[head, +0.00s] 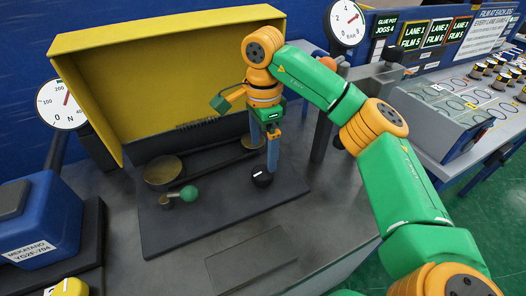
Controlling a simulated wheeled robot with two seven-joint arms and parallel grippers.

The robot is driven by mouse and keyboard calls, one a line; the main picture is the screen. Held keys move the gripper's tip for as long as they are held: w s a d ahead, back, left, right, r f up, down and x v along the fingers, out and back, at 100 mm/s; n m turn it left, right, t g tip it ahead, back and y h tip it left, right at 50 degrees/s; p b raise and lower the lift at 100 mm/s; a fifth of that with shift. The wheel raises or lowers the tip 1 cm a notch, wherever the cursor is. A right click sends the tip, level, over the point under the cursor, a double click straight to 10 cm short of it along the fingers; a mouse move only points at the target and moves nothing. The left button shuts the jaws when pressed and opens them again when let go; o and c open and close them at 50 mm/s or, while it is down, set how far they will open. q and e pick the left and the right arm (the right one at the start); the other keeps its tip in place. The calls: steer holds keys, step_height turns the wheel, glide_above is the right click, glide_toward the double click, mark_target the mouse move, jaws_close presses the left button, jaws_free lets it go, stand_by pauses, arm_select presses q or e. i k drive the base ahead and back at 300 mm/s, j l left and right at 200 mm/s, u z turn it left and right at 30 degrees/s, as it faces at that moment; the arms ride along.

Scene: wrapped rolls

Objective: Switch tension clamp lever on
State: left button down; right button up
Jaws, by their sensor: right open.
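A short lever with a green ball knob (188,193) sits on the dark base plate (190,228), its pivot just left of the ball. I cannot tell for sure that this is the tension clamp lever, and no label shows by it. My right gripper (265,156) points down over the plate, to the right of the green ball and clearly apart from it. It is open, with nothing seen between its fingers. A black round knob (262,179) with a white mark lies just below its fingertips. My left gripper is out of view.
A yellow hood (150,75) stands behind the plate. Two brassy round parts (163,170) joined by a bar lie before it. A blue box (40,220) is at left, with a gauge (62,104) behind. The front plate is clear.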

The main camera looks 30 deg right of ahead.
mark_target(189, 193)
steer(key=k, duration=1.5)
